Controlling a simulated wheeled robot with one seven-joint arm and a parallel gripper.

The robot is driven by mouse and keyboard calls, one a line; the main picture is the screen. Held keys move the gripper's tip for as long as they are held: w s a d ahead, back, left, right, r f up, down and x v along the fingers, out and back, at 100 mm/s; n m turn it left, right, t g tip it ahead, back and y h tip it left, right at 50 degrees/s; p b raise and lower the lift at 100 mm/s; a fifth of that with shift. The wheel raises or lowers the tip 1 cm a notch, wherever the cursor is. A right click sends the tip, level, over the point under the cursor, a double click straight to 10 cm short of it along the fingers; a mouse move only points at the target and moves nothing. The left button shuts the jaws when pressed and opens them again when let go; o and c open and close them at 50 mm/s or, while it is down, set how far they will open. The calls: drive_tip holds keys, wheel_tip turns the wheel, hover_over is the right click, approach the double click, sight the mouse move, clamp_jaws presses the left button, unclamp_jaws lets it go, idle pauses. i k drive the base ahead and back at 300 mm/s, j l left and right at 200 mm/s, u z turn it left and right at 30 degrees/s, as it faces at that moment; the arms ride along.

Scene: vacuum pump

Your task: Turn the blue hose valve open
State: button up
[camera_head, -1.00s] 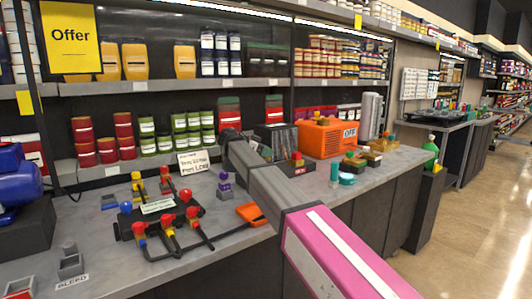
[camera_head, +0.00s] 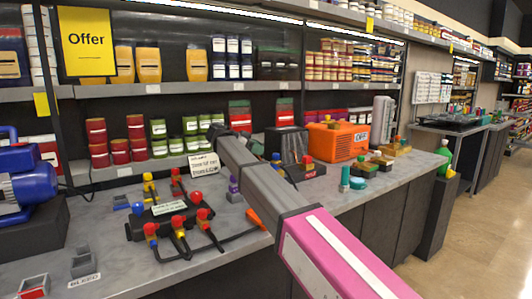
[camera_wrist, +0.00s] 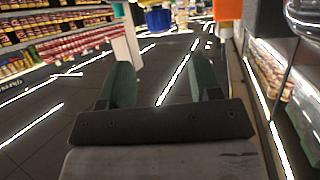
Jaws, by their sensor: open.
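A dark valve manifold (camera_head: 140,226) sits on the grey counter, left of my arm in the head view. It carries several red and yellow fittings and black hoses. A small blue part (camera_head: 137,208) shows at its left side; I cannot tell its handle's position. My gripper is not visible in the head view, where my arm blocks part of the counter. In the wrist view my gripper (camera_wrist: 162,82) is open, its two dark green fingers apart with nothing between them. A blurred blue and yellow object (camera_wrist: 158,19) shows beyond the fingers at the top edge.
A blue pump (camera_head: 28,185) stands on a dark block at the left. Grey holders (camera_head: 84,262) and a label lie at the front left. A purple fitting (camera_head: 234,188) is close beside my arm. An orange machine (camera_head: 330,142) stands further right. Stocked shelves line the back.

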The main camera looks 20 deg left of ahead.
sight(150, 228)
drive_tip(key=k, duration=1.5)
